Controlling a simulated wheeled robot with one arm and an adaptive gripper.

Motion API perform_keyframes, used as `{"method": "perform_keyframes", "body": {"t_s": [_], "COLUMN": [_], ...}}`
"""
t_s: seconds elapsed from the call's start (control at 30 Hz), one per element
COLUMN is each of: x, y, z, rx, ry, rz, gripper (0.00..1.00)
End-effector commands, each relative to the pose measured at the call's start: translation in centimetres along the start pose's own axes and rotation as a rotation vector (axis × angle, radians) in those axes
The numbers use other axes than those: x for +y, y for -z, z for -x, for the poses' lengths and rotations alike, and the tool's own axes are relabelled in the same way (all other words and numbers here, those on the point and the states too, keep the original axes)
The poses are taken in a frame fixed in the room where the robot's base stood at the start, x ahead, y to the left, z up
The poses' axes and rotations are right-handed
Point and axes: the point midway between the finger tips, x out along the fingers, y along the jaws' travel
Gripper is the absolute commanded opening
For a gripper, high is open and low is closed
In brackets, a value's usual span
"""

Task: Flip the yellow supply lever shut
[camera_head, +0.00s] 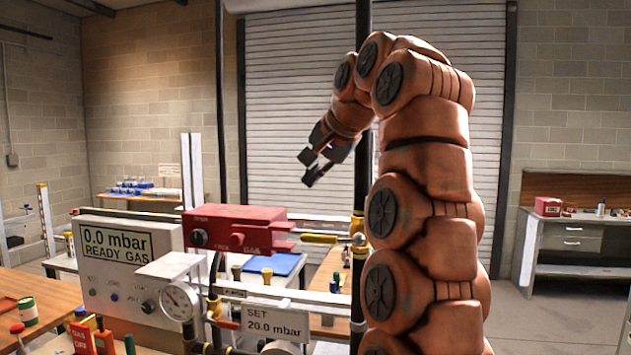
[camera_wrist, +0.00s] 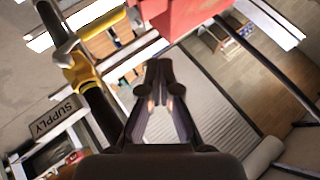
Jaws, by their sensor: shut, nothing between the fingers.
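The yellow supply lever (camera_head: 320,238) sticks out level to the left from a brass valve (camera_head: 358,240) on a dark upright pipe. In the wrist view the lever (camera_wrist: 102,22) lies across the pipe at upper left, and the valve body (camera_wrist: 80,70) and a SUPPLY tag (camera_wrist: 53,118) show below it. My gripper (camera_head: 310,169) is above the lever in the head view, clear of it and empty. In the wrist view its fingertips (camera_wrist: 159,75) are together, to the right of the valve. No finger touches the lever.
A red gas box (camera_head: 236,229) stands left of the lever, and shows close above the fingers in the wrist view (camera_wrist: 185,15). A grey pressure panel (camera_head: 120,270) reads 0.0 mbar. A round gauge (camera_head: 179,301) and pipes sit below. Open space surrounds my gripper.

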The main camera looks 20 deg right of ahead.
Motion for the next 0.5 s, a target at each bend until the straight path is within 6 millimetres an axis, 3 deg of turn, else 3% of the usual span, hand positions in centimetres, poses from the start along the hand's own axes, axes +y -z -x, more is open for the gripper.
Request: {"method": "perform_keyframes", "body": {"t_s": [0.2,0.5], "x": [-1.1,-1.1], "y": [0.0,-0.1], "z": [1.8,2.0], "rx": [-0.001,-0.001], "ry": [-0.002,-0.002], "rz": [-0.002,-0.003], "gripper": [0.00,0.00]}}
